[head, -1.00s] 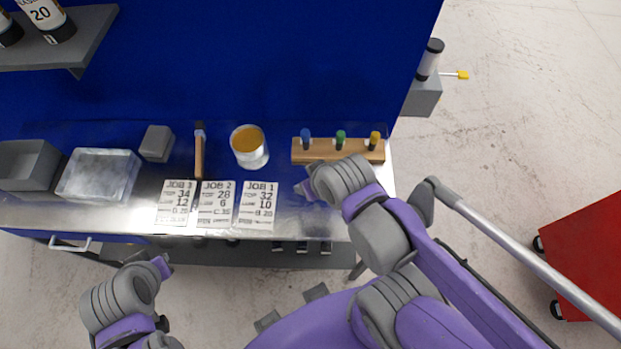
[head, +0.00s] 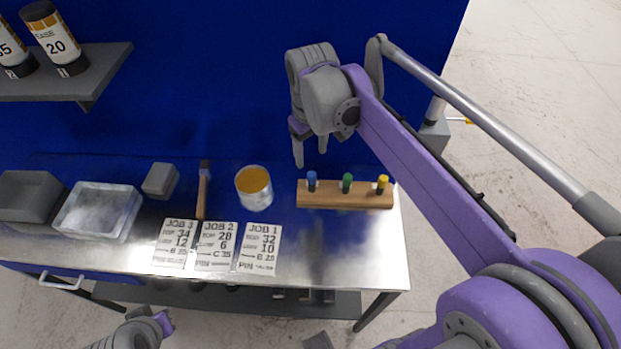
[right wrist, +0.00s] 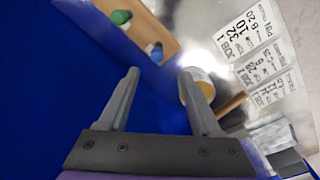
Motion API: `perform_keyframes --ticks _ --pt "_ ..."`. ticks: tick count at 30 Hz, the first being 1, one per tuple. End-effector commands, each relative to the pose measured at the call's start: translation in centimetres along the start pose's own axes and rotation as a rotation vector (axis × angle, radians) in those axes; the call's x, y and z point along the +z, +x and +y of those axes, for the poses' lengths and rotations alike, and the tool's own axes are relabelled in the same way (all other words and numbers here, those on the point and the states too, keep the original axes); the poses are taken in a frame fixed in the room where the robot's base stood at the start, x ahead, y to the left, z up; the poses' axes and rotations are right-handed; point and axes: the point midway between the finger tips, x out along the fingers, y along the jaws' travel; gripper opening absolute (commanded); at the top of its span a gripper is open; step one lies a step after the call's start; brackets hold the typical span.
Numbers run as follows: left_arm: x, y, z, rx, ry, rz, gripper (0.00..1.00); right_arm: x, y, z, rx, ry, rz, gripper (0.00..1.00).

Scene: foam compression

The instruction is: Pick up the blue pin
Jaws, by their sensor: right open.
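The blue pin (head: 311,180) stands upright in the left hole of a wooden block (head: 345,201) at the right of the metal bench. A green pin (head: 347,182) and a yellow pin (head: 382,184) stand to its right. My right gripper (head: 310,160) is open and empty, above and behind the blue pin, fingers pointing down. In the right wrist view the blue pin (right wrist: 156,50) shows beyond and between the open fingers (right wrist: 165,85), apart from them. My left gripper (head: 165,322) is low at the bottom left, away from the bench; its jaws are too small to read.
A can with amber contents (head: 254,188) stands left of the block, then a brush (head: 203,190), a small grey box (head: 160,180) and grey bins (head: 97,211). Job cards (head: 259,248) lie in front. A blue panel (head: 220,90) rises behind; a shelf (head: 85,77) juts out left.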

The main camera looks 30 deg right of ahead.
Motion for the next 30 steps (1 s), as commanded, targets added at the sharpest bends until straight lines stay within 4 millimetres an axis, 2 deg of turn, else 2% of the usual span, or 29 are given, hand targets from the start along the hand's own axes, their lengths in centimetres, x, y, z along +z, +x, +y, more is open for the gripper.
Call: perform_keyframes --ticks 5,13,20,30 --pt "0.3 0.3 0.0 0.000 0.000 -0.003 0.00 -1.2 0.1 1.1 -0.012 -0.018 -0.048 0.65" --pt "0.6 0.6 0.0 0.000 0.000 -0.005 0.00 -1.1 4.0 1.1 -0.013 -0.020 -0.051 0.65" --pt "0.6 0.7 0.0 0.000 0.000 -0.005 0.00 -0.9 5.8 1.0 -0.013 -0.020 -0.050 0.65" --pt "0.7 0.7 0.0 0.000 0.000 -0.006 0.00 -0.3 10.3 0.6 -0.013 -0.019 -0.049 0.65"
